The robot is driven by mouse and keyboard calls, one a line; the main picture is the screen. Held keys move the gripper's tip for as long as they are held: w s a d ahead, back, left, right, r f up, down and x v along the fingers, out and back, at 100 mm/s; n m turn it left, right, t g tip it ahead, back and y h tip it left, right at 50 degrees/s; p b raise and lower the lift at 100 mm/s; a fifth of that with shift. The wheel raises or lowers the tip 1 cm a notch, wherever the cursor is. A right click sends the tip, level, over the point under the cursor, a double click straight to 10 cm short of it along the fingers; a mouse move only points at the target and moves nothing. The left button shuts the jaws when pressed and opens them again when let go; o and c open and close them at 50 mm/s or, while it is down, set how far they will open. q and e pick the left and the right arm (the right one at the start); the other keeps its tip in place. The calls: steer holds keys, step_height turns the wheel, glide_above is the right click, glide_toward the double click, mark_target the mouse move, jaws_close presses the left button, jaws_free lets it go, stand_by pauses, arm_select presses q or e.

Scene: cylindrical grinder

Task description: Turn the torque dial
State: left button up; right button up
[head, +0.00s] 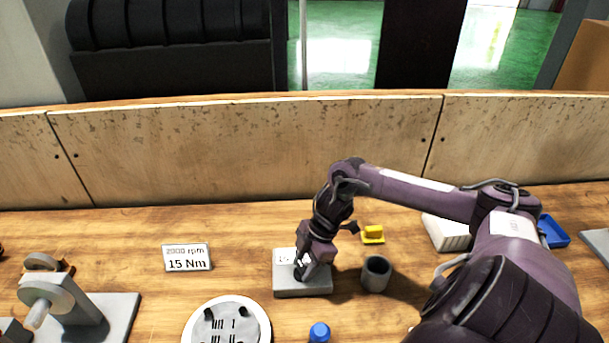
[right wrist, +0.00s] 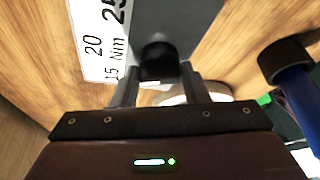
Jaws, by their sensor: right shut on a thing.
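The torque dial is a black knob (right wrist: 158,58) on a grey block (head: 318,287) with a white scale plate (right wrist: 98,35). The plate shows 15, 20, 25 and Nm in the right wrist view. My right gripper (head: 303,270) reaches down onto the block and is shut on the knob, one finger on each side. The gripper (right wrist: 158,80) hides much of the knob in the head view, and the knob's pointer cannot be read. A sign (head: 187,257) left of the block reads 2000 rpm and 15 Nm. My left gripper is not in view.
A grey cup (head: 375,274) and a yellow item (head: 373,235) stand right of the block. A round white plate (head: 227,324) and a blue-topped item (head: 319,332) are in front. A grey fixture (head: 66,309) stands at left. A wooden panel (head: 250,150) closes the back.

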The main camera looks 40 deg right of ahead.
steer(key=shift+w+n+g+b, duration=0.2)
steer(key=shift+n+g+b, duration=0.25)
steer(key=shift+n, duration=0.75)
steer(key=shift+n+g, duration=0.45)
steer(key=shift+n, duration=0.65)
steer(key=o, duration=0.9)
steer(key=shift+o, duration=0.2)
steer(key=p+v, duration=0.2)
steer(key=v, duration=0.5)
steer(key=shift+d+r, duration=0.2)
steer(key=shift+r, duration=0.15)
